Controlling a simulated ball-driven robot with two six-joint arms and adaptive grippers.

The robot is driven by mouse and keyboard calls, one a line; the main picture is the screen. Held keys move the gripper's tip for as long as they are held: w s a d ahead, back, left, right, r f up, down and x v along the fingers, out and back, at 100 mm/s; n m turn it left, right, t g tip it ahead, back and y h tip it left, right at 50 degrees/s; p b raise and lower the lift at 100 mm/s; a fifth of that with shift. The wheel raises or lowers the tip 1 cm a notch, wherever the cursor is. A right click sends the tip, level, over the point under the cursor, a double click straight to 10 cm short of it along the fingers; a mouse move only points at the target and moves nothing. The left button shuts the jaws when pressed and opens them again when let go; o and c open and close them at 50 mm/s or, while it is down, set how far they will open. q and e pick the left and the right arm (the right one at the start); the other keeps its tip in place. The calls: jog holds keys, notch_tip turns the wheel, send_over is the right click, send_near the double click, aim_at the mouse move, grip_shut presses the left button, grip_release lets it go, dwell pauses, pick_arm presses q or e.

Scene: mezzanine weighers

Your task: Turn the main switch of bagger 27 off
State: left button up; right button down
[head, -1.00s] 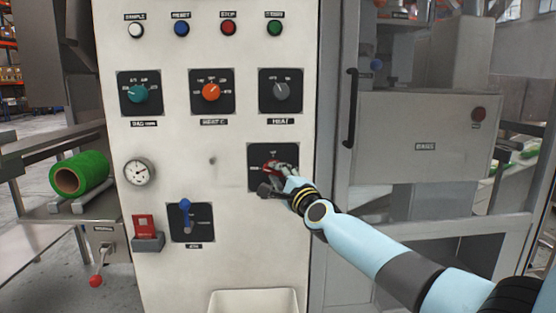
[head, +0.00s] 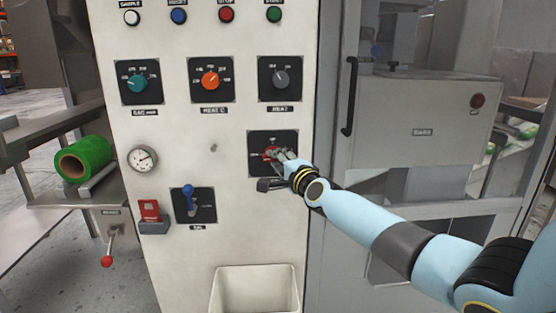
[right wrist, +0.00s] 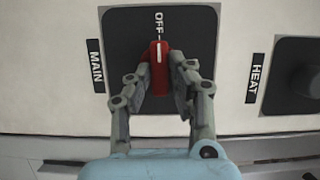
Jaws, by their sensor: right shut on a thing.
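The main switch has a red handle (head: 272,152) on a black square plate (head: 256,138) low on the right of the cream panel. My right gripper (head: 280,154) is shut on this handle. In the right wrist view the red handle (right wrist: 159,68) sits between the two fingertips (right wrist: 160,82). Its white line is in line with the OFF mark (right wrist: 159,22) at the top of that picture. The MAIN label (right wrist: 96,66) is left of the plate there. In the head view the fingers partly cover the handle. My left gripper is not in view.
Above are the grey HEAT knob (head: 280,79), an orange knob (head: 210,80) and a teal knob (head: 138,83). A blue-handled switch (head: 189,198) and a red device (head: 150,211) are lower left. A white bin (head: 255,290) is below. A door handle (head: 349,95) stands to the right.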

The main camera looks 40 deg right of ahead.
jog(key=shift+f, duration=0.15)
jog(key=c, duration=1.2)
grip_release()
jog(key=shift+c, duration=0.2)
jog(key=s+a, duration=0.2)
jog(key=s, duration=1)
jog(key=shift+w, duration=0.1)
jog(key=s+a+f+n+g, duration=0.25)
jog(key=s+f, duration=0.45)
jog(key=f, duration=0.5)
jog(key=s+a+f+n+g+y+b, duration=0.1)
jog(key=s+f+n+g, duration=0.2)
jog(key=s+f, duration=0.55)
jog(key=s+a+f+n+g, duration=0.1)
jog(key=s+f+n+g, duration=0.3)
jog(key=f, duration=1)
jog(key=s+a+f+n+g, duration=0.1)
jog(key=s+f, duration=0.4)
jog(key=s, duration=0.5)
jog(key=s+a+f+n+g, duration=0.2)
jog(key=s+f+n+g, duration=0.2)
jog(key=s, duration=0.7)
jog(key=s+a+f+n+g+y, duration=0.1)
jog(key=s+f+n, duration=0.4)
jog(key=s, duration=0.6)
notch_tip(320, 180, down, 2)
jog(key=shift+s+a+f+g, duration=0.15)
jog(key=shift+a+g, duration=0.3)
jog(key=shift+g, duration=0.3)
